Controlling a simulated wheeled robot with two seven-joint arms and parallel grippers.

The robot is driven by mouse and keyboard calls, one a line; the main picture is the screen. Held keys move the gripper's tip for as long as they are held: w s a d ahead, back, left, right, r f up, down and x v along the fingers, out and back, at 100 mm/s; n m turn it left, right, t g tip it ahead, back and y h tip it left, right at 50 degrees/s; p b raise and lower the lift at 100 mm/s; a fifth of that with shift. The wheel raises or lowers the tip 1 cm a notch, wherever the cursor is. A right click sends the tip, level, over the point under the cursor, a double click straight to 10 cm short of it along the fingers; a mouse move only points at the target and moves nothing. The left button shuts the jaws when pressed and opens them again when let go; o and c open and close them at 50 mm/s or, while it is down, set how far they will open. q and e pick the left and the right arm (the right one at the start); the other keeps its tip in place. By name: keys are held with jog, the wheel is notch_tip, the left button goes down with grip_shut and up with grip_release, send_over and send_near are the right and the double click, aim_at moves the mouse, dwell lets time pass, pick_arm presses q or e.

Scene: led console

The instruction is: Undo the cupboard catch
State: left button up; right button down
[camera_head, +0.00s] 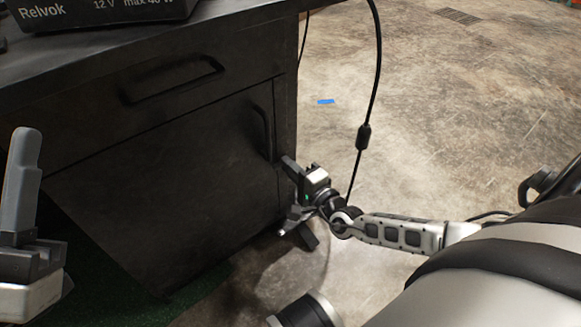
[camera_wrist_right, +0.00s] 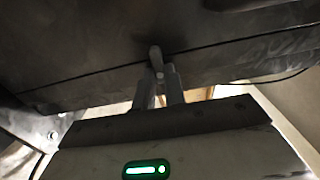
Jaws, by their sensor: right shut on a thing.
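The dark cupboard door (camera_head: 170,180) is below a drawer in the black desk and looks shut. The catch (camera_wrist_right: 155,53) shows in the right wrist view as a small rounded lever at a dark seam. My right gripper (camera_wrist_right: 160,82) is shut on it, with its two fingers close together around its lower end. In the head view my right gripper (camera_head: 303,198) is at the door's right edge, below the upright door handle, and hides the catch. My left gripper (camera_head: 22,185) is at the left edge, away from the door; its finger gap cannot be made out.
A drawer with a handle (camera_head: 175,80) is above the door. A black box marked Relvok (camera_head: 100,12) stands on the desk top. A black cable (camera_head: 374,90) hangs close to my right wrist. The concrete floor (camera_head: 450,110) at right is open, with a blue mark.

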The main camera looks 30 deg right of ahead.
jog(key=shift+m, duration=0.4)
jog(key=m, duration=1.6)
jog(key=shift+s+m, duration=0.1)
jog(key=shift+m, duration=0.3)
jog(key=shift+f, duration=0.1)
jog(key=c, duration=1.5)
grip_release()
jog(key=shift+o, duration=0.2)
